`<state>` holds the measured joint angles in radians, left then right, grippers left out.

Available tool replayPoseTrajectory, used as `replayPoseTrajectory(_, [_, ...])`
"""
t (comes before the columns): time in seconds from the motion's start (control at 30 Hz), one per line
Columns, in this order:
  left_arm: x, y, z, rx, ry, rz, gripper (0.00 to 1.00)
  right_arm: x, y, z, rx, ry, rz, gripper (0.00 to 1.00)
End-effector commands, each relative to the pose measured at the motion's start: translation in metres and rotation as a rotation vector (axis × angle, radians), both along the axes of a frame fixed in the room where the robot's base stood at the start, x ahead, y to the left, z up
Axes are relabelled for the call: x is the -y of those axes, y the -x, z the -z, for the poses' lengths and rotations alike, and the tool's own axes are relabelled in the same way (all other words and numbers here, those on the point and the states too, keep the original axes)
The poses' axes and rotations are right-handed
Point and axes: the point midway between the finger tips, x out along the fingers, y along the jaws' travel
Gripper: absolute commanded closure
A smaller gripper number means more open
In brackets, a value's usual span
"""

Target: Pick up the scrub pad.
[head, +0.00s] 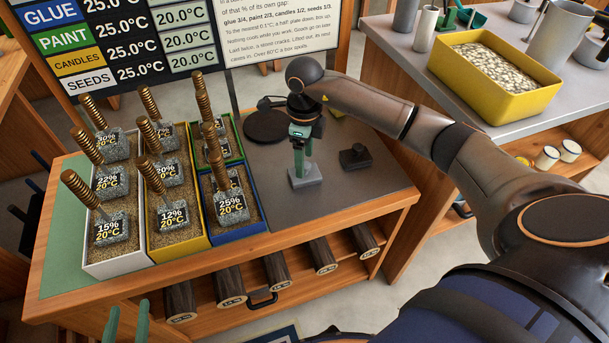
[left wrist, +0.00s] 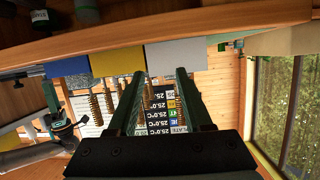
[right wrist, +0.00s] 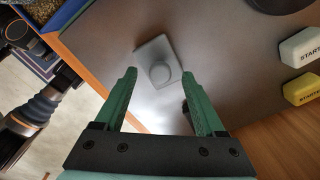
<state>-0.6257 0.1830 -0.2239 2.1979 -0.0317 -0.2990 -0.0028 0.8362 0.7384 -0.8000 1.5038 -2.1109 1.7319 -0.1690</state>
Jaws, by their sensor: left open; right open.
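A light grey square pad with a round knob (head: 304,178) lies on the grey bench top. A dark pad with a similar knob (head: 354,158) lies to its right. No label shows which is the scrub pad. My right gripper (head: 299,152) is open and points down over the light grey pad. In the right wrist view this pad (right wrist: 158,66) shows just beyond and between the open fingertips (right wrist: 159,72), not gripped. The dark pad is mostly hidden there by a finger. My left gripper (head: 127,310) is open and empty at the bench's near side; its fingers also show open in the left wrist view (left wrist: 154,88).
White, yellow, green and blue sand bins (head: 257,222) with several coil-handled blocks stand to the left. A black disc (head: 266,126) lies behind the gripper. White (right wrist: 300,47) and yellow (right wrist: 301,87) START blocks lie near. A yellow tub (head: 507,108) stands on another bench.

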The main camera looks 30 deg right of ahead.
Motion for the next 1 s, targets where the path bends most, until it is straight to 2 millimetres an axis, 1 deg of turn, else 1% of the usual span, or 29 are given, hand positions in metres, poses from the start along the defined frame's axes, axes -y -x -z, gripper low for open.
replayPoseTrajectory(0.03, [-0.0001, -0.0024, -0.0047, 0.024, 0.0, 0.001, 0.5, -0.0002, 0.0004, 0.0067, -0.001, -0.002, 0.0, 0.28])
replayPoseTrajectory(0.1, [0.0, -0.0044, -0.0105, 0.048, 0.0, 0.003, 0.5, -0.0001, 0.0001, 0.0106, 0.0, -0.001, 0.001, 0.28])
replayPoseTrajectory(0.2, [0.0001, -0.0055, -0.0144, 0.061, 0.0, 0.004, 0.5, 0.0003, 0.0, 0.0127, 0.001, -0.001, 0.001, 0.28])
replayPoseTrajectory(0.37, [0.0, -0.0055, -0.0146, 0.061, 0.0, 0.004, 0.5, 0.0003, 0.0, 0.0124, 0.001, -0.001, 0.001, 0.28])
replayPoseTrajectory(0.4, [0.0, -0.0054, -0.0145, 0.061, 0.0, 0.004, 0.5, 0.0003, 0.0, 0.0124, 0.001, -0.001, 0.001, 0.31])
replayPoseTrajectory(1.0, [-0.0003, -0.0055, -0.014, 0.06, 0.0, 0.004, 0.5, 0.0004, 0.0001, 0.0121, 0.001, -0.001, 0.001, 0.98])
